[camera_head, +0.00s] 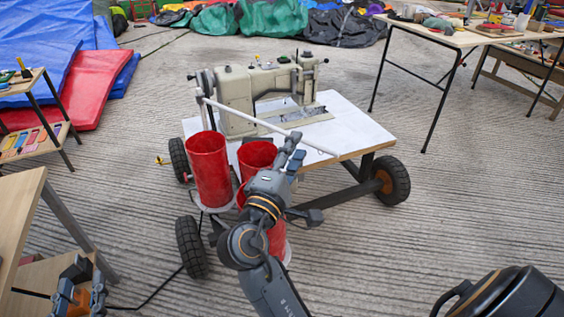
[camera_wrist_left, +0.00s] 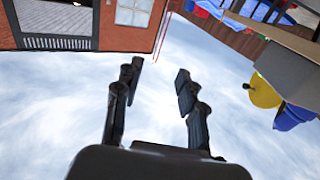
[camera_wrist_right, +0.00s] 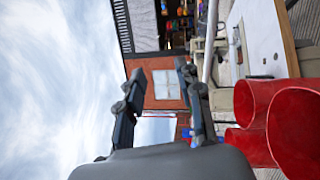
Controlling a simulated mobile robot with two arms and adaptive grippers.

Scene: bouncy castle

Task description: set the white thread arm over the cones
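The white thread arm (camera_head: 262,124) is a thin pole. It runs from the sewing machine's left end, over the white tabletop, to the table's front right edge. Red cylinders, seemingly the cones, stand in front of the machine: one at left (camera_head: 208,172), one behind (camera_head: 257,154), one partly hidden by my right arm (camera_head: 277,238). They also show in the right wrist view (camera_wrist_right: 296,128). My right gripper (camera_head: 291,146) is open beside the pole; in its wrist view the pole (camera_wrist_right: 210,42) passes right of the fingers, contact unclear. My left gripper (camera_head: 82,282) is open and empty, low at left.
The sewing machine (camera_head: 236,90) stands on a wheeled white-topped table (camera_head: 350,125). A wooden table (camera_head: 22,215) is near my left gripper. A cluttered table (camera_head: 440,37) stands back right. A black rounded object (camera_head: 515,295) is front right.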

